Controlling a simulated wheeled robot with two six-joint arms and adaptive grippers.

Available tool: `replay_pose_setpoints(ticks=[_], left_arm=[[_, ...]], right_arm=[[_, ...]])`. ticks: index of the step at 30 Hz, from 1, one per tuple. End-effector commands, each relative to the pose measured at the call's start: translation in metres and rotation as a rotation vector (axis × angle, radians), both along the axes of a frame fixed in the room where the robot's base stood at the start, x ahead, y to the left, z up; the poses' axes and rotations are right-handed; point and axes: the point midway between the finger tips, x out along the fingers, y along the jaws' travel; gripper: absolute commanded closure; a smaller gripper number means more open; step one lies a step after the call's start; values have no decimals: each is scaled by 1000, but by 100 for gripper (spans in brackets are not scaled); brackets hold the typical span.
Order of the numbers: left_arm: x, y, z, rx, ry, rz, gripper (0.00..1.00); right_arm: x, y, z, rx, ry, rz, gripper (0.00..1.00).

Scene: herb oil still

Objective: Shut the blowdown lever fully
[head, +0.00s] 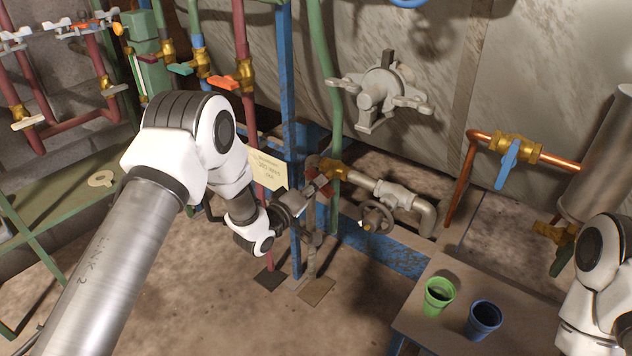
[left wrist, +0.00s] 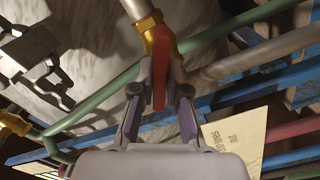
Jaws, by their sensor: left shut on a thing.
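The blowdown lever is a red handle (left wrist: 159,80) on a brass valve (head: 334,169), low on the pipework in the middle of the head view. My left gripper (head: 318,184) is at this valve. In the left wrist view, my left gripper (left wrist: 160,100) has one finger on each side of the red handle and is shut on it. The brass body (left wrist: 148,24) shows just beyond the fingertips. In the head view the gripper hides much of the handle. My right arm shows at the right edge, but its gripper is out of view.
A cream sign (head: 267,169) hangs just left of the valve. A blue post (head: 289,100) and a green pipe (head: 328,80) stand close by. A handwheel (head: 376,217) is to the right. A green cup (head: 438,296) and a blue cup (head: 483,319) stand on a bench.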

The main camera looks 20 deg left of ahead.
Motion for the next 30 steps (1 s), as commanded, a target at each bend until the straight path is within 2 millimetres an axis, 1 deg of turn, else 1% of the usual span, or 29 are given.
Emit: replay_pose_setpoints(ticks=[1, 12, 24, 30], left_arm=[[0, 0, 1, 38, -12, -1, 100], [0, 0, 1, 368, -133, -1, 100], [0, 0, 0, 720, -259, -1, 100], [0, 0, 0, 865, -312, -1, 100]], right_arm=[[0, 0, 4, 0, 0, 0, 0], [0, 0, 17, 0, 0, 0, 0], [0, 0, 28, 0, 0, 0, 0], [0, 0, 32, 0, 0, 0, 0]])
